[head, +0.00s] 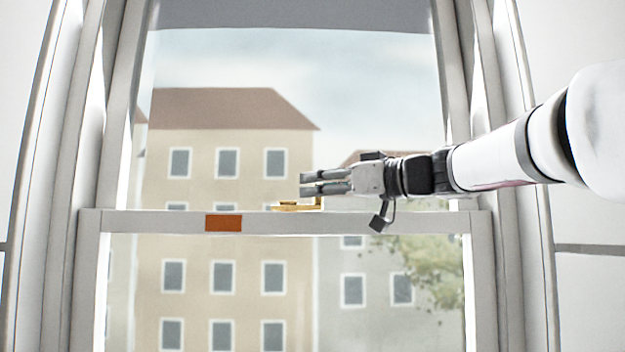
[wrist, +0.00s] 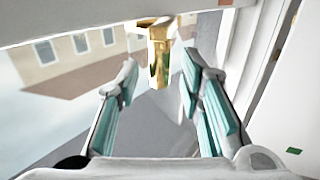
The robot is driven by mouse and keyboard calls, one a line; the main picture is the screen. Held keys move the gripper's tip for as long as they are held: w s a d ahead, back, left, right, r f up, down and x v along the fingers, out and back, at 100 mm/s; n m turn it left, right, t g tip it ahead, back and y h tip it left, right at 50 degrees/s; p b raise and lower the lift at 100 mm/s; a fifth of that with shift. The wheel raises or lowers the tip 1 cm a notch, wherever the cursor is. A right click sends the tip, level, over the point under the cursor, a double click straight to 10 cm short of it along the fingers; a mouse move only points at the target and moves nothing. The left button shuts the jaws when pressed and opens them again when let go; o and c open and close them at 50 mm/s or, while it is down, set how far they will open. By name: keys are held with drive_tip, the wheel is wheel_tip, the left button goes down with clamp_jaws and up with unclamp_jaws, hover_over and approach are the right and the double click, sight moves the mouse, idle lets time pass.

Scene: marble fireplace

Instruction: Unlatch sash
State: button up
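The sash window has a white horizontal meeting rail (head: 350,222) across it. A brass latch (head: 297,207) sits on top of that rail, near the middle. My gripper (head: 305,183) comes in from the right, just above the latch. In the wrist view, my gripper (wrist: 159,72) is open, with its two teal-padded fingers apart. The brass latch (wrist: 159,52) shows at the fingertips, roughly in the gap between them. I cannot tell whether a finger touches it. The fingers partly overlap in the head view.
An orange-brown rectangle (head: 223,223) is on the rail's face, left of the latch. White window frame sides (head: 500,150) stand left and right. A grey band (head: 290,14) crosses the top. Buildings show outside through the panes. A small green patch (wrist: 293,151) shows at the wrist view's right.

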drive_tip(key=shift+w+a, duration=0.2)
drive_tip(key=shift+a, duration=0.1)
drive_tip(key=shift+c, duration=0.6)
clamp_jaws()
drive_tip(key=shift+w+b, duration=0.15)
drive_tip(key=shift+b, duration=0.25)
